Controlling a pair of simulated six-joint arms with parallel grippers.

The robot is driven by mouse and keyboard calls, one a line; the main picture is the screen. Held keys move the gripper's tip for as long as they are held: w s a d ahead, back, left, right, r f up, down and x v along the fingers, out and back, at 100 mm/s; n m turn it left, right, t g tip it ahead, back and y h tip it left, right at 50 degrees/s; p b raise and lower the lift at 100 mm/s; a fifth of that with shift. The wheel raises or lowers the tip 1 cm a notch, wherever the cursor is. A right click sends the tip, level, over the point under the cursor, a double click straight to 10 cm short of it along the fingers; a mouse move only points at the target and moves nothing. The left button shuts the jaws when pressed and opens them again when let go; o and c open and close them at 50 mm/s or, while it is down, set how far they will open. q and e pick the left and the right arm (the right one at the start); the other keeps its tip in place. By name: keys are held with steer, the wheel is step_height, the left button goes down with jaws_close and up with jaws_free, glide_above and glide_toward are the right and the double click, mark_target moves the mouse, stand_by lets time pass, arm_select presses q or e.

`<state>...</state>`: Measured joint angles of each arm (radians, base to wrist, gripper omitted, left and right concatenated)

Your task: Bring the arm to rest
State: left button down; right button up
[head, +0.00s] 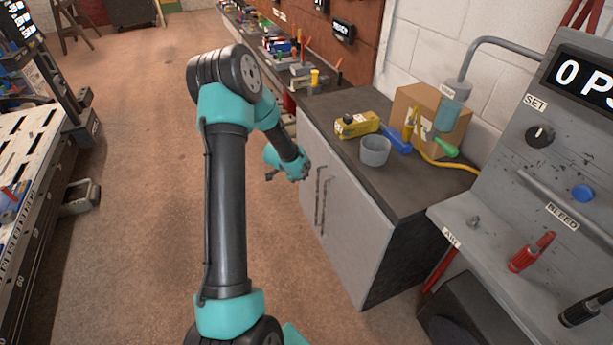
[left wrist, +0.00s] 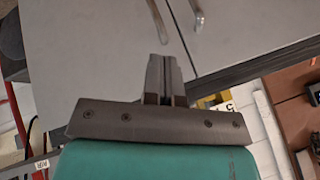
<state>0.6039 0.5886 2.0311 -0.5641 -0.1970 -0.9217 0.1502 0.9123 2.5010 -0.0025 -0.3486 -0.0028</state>
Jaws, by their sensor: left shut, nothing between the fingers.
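My left arm (head: 226,200), black with teal joints, rises from the bottom of the head view and bends down beside the workbench. Its gripper (head: 270,177) hangs in front of the grey cabinet doors (head: 340,215), small and partly hidden by its own wrist. In the left wrist view the two fingers (left wrist: 164,72) are together with nothing between them. They point toward the cabinet door handles (left wrist: 175,28). I cannot tell the exact gap to the doors. My right gripper does not show in either view.
The dark worktop holds a grey cup (head: 375,151), a yellow tool (head: 357,125) and a cardboard box (head: 428,112). A gauge panel (head: 540,180) stands at the right. A slotted metal table (head: 28,150) is at the left. The brown floor (head: 125,150) between is open.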

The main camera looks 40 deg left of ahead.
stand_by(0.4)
arm_select(q)
steer(key=s+d+f+n+g+h, duration=0.1)
steer(key=d+f+n, duration=0.15)
steer(key=d, duration=0.45)
steer(key=s+d+f+n+h, duration=0.1)
steer(key=d+f, duration=0.3)
steer(key=d, duration=0.2)
steer(key=s+d+f+n+g, duration=0.2)
steer(key=s+d+f+n, duration=0.1)
steer(key=s+d, duration=0.5)
steer(key=s+d+f+n+g+h, duration=0.1)
steer(key=s+d+f+n+g, duration=0.2)
steer(key=s+d, duration=0.5)
steer(key=d+n, duration=0.1)
steer(key=d, duration=0.5)
steer(key=shift+s+h, duration=0.3)
steer(key=shift+n, duration=0.25)
